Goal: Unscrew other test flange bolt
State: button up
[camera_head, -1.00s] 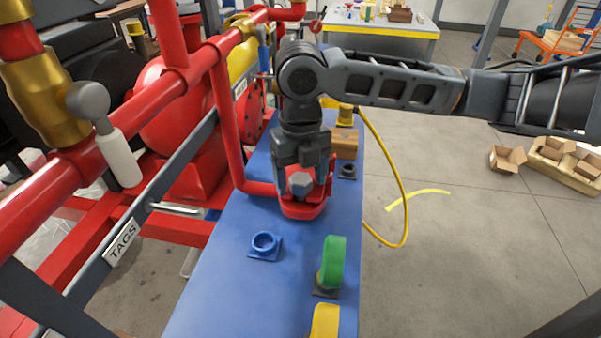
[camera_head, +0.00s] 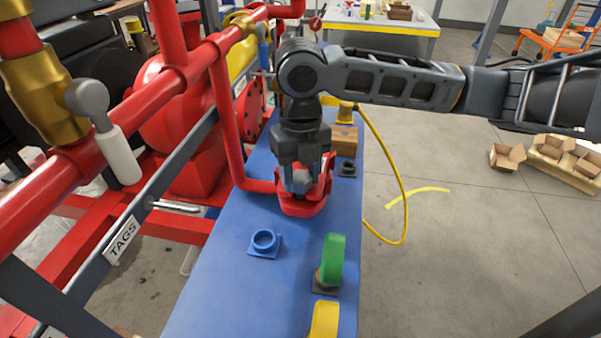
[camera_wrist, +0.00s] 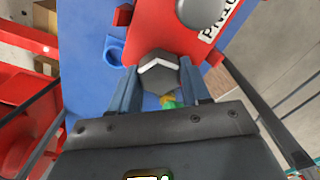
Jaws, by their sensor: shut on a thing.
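The grey hex bolt head (camera_wrist: 158,73) sits between my gripper's two fingers in the wrist view; it also shows in the head view (camera_head: 300,182), partly hidden by the fingers. My gripper (camera_head: 301,188) points down over the red test flange (camera_head: 302,206) and is shut on the bolt head. In the wrist view the fingers (camera_wrist: 161,90) lie on either side of the bolt. The red flange (camera_wrist: 160,30) spreads under and beyond it, with a second round grey bolt head (camera_wrist: 200,10) near a white label.
A blue ring socket (camera_head: 264,241), a green piece (camera_head: 333,262) and a yellow piece (camera_head: 324,319) stand on the blue bench top (camera_head: 215,290). Red pipework (camera_head: 225,120) runs close on the left. A yellow hose (camera_head: 402,200) loops off the right edge.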

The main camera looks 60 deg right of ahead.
jog(key=shift+f+n+b, duration=0.15)
jog(key=shift+n+b, duration=0.35)
jog(key=n+b, duration=0.2)
jog(key=n, duration=0.1)
jog(key=shift+n, duration=0.3)
jog(key=n+b, duration=0.1)
jog(key=n, duration=0.3)
jog(key=shift+n+b, duration=0.4)
jog(key=shift+n, duration=0.5)
jog(key=o, duration=1.1)
jog(key=shift+o, duration=0.2)
jog(key=shift+r, duration=0.25)
jog(key=shift+r, duration=3.8)
